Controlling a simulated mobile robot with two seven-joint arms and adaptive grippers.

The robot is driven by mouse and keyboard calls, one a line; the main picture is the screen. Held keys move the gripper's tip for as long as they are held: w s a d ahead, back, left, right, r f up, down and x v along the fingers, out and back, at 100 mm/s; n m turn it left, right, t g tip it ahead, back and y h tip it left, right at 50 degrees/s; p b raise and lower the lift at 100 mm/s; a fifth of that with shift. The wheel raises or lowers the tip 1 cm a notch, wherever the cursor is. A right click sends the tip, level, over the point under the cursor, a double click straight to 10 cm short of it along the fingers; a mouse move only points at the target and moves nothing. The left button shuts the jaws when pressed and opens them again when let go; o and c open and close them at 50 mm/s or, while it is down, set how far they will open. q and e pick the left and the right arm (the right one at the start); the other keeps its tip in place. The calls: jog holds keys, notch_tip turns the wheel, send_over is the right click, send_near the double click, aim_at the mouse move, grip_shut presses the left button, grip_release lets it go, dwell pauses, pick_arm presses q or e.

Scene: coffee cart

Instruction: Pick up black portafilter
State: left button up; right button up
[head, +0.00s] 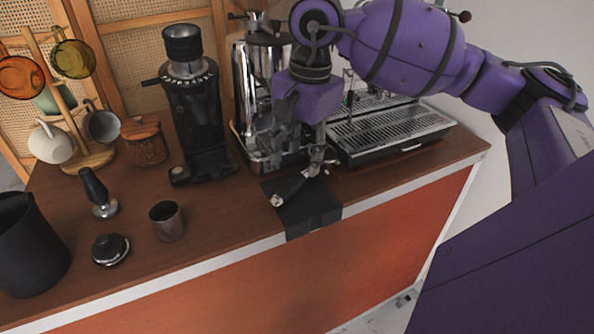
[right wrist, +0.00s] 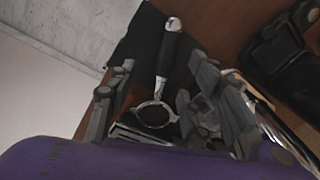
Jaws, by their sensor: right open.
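The black portafilter (head: 289,189) lies on a dark mat (head: 318,206) near the front edge of the counter. Its black handle points to the front left in the head view, and its metal basket end is partly hidden under my right gripper (head: 318,162). In the right wrist view, the portafilter (right wrist: 170,55) shows its handle pointing up and its metal ring low in the picture. The ring is between the two open fingers of my right gripper (right wrist: 161,85), with space on both sides. I cannot tell whether a finger touches it. My left gripper is not in view.
The espresso machine (head: 395,130) stands behind and right of my gripper. A metal cup (head: 167,221), a tamper (head: 98,194) and a black bin (head: 28,245) occupy the counter's left part.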

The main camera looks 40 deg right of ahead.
aim_at(294, 180)
jog(key=shift+w+d+f, duration=0.15)
jog(key=shift+w+f, duration=0.3)
jog(key=shift+w, duration=0.2)
jog(key=shift+w+d+f, duration=0.1)
jog(key=shift+w+f, duration=0.3)
jog(key=shift+w, duration=0.2)
jog(key=shift+s+a+f, duration=0.1)
jog(key=shift+s+f, duration=0.65)
jog(key=shift+f, duration=0.35)
jog(key=f, duration=0.1)
jog(key=w+f, duration=0.1)
jog(key=f, duration=0.1)
jog(key=shift+p, duration=0.3)
jog(key=shift+w+f, duration=0.1)
jog(key=shift+f, duration=0.3)
jog(key=c, duration=1.1)
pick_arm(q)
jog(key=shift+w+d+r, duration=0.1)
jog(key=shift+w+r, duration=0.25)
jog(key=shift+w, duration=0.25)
pick_arm(e)
grip_shut()
